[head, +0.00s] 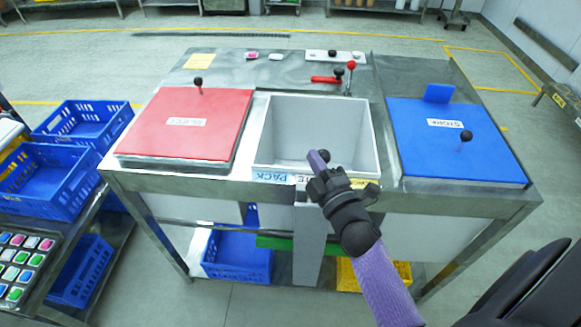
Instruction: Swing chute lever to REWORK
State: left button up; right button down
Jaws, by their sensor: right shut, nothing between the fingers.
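A light grey open bin (370,130) sits in the middle of the steel bench. On its front edge are a blue PACK label (272,177) and a yellow label (362,184), mostly covered by my right gripper. My right gripper (318,163) is shut and empty at this front edge, between the labels. A grey metal chute (308,245) hangs below the front edge. My left gripper is not in view.
A red lid (187,125) lies left of the bin and a blue STORE lid (455,150) right, both with upright knobs. A red handle (326,79) stands behind. Below are a blue crate (237,268) and a yellow crate (345,274). More blue crates (82,122) stand left.

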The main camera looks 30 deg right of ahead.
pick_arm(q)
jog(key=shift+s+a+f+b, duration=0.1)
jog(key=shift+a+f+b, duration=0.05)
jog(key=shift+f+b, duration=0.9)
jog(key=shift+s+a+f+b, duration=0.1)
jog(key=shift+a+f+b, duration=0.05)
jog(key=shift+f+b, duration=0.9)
pick_arm(e)
jog(key=s+d+f+m+t+h, duration=0.2)
jog(key=s+d+m, duration=0.2)
jog(key=d+m, duration=0.3)
jog(key=shift+s+h, duration=0.3)
jog(key=shift+h, duration=0.1)
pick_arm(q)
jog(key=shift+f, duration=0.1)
